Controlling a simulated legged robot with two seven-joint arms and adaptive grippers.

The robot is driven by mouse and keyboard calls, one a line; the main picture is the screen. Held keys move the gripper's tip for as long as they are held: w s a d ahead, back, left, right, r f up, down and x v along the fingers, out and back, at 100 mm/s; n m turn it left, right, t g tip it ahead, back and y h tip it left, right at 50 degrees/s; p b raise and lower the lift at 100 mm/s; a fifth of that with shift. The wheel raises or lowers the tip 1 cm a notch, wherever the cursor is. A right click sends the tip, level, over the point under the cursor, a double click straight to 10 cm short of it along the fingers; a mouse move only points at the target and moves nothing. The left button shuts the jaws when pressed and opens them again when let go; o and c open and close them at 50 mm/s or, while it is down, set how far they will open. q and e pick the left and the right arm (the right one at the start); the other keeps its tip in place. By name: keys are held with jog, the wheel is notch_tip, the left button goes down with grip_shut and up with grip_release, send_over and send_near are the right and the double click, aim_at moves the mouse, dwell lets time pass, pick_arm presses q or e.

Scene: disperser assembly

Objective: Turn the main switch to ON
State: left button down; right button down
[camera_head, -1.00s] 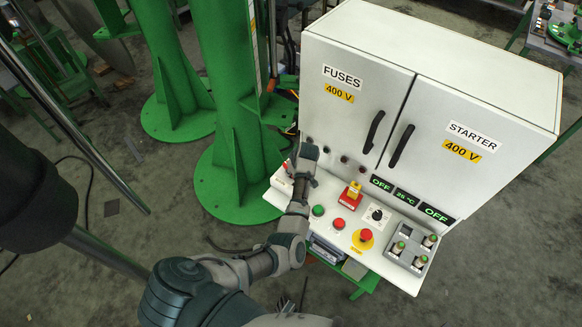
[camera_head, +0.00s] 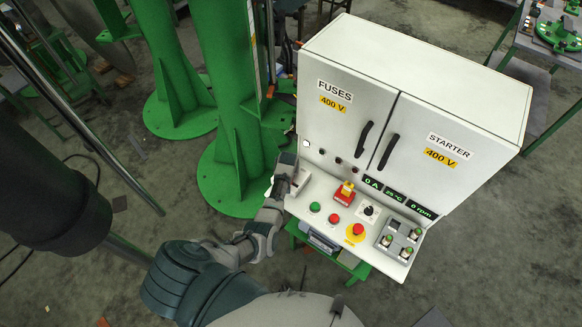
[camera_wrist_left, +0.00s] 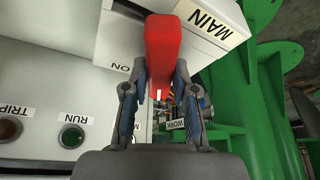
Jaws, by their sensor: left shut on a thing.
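In the left wrist view, the red handle of the main switch (camera_wrist_left: 162,42) stands between the fingers of my left gripper (camera_wrist_left: 158,78), which is shut on it. The white switch box with the MAIN label (camera_wrist_left: 208,20) is behind the handle, and an ON label (camera_wrist_left: 119,67) is to its left. In the head view, my left gripper (camera_head: 285,168) is at the left end of the control panel (camera_head: 318,230) and hides the red handle. The displays (camera_head: 396,197) read 0 A, a °C value and 0 rpm. My right gripper is not in view.
The white cabinet (camera_head: 420,70) with FUSES and STARTER doors rises behind the panel. Green and red buttons, a yellow-red emergency stop (camera_head: 358,230) and a grey block (camera_head: 400,238) sit to the right. Green columns (camera_head: 232,100) stand close on the left.

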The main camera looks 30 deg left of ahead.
pick_arm(q)
jog(key=m, duration=0.1)
jog(key=p, duration=0.1)
jog(key=m+h, duration=0.1)
jog(key=shift+s+f+m, duration=0.25)
jog(key=shift+s+m, duration=0.05)
jog(key=shift+f+m+h+p, duration=0.1)
jog(key=shift+m+h+p, duration=0.45)
jog(key=shift+m, duration=0.65)
jog(key=shift+s+m, duration=0.1)
jog(key=shift+m, duration=0.2)
jog(key=c, duration=0.9)
grip_release()
jog(key=shift+w+a+r, duration=0.1)
jog(key=shift+w+r, duration=0.1)
jog(key=shift+r, duration=0.1)
